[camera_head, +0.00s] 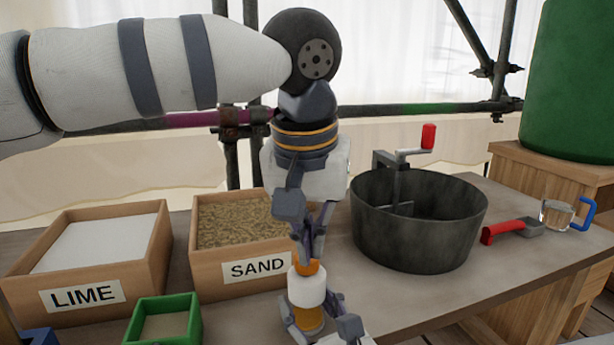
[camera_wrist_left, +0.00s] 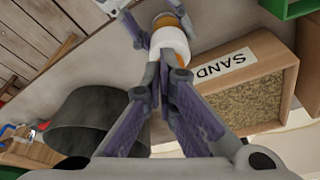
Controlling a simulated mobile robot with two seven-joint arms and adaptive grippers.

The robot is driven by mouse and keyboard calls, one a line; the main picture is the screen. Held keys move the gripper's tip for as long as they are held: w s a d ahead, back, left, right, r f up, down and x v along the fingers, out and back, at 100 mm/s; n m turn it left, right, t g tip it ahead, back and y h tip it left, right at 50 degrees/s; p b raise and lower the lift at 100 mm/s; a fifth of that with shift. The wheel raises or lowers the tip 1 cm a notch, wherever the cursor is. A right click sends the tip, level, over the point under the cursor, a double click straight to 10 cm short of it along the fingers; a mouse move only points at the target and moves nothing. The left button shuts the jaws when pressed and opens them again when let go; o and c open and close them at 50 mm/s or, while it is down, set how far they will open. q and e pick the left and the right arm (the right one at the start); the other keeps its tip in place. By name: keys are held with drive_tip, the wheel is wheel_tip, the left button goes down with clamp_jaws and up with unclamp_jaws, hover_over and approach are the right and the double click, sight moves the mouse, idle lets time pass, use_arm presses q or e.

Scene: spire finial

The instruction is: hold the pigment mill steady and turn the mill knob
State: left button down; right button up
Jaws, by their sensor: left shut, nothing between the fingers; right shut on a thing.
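The pigment mill (camera_head: 308,290) stands upright at the front middle, with a white body, an amber lower part and an orange mill knob (camera_head: 307,267) on top. It also shows in the left wrist view (camera_wrist_left: 170,42). My right gripper (camera_head: 318,322) is shut around the mill's lower part at the bottom of the head view. My left gripper (camera_head: 306,252) points down from above, its fingertips at the knob. It is shut with nothing between the fingers, and whether the tips touch the knob is unclear. In the left wrist view its fingers (camera_wrist_left: 165,75) partly cover the mill.
A sand box (camera_head: 285,278) and a lime box (camera_head: 157,245) stand left, with a green tray (camera_head: 196,320) in front. A dark mixing tub (camera_head: 420,240) with a red-handled crank stands right. A red-handled scoop (camera_head: 515,230) and a blue-handled glass jug (camera_head: 557,215) lie beyond it.

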use_arm(q)
drive_tip(key=shift+f, duration=1.6)
drive_tip(key=shift+a+f, duration=0.1)
drive_tip(key=shift+a, duration=0.15)
drive_tip(key=shift+w+a, duration=0.1)
drive_tip(key=shift+a, duration=0.6)
drive_tip(key=shift+w+a, duration=0.15)
drive_tip(key=shift+a, duration=0.15)
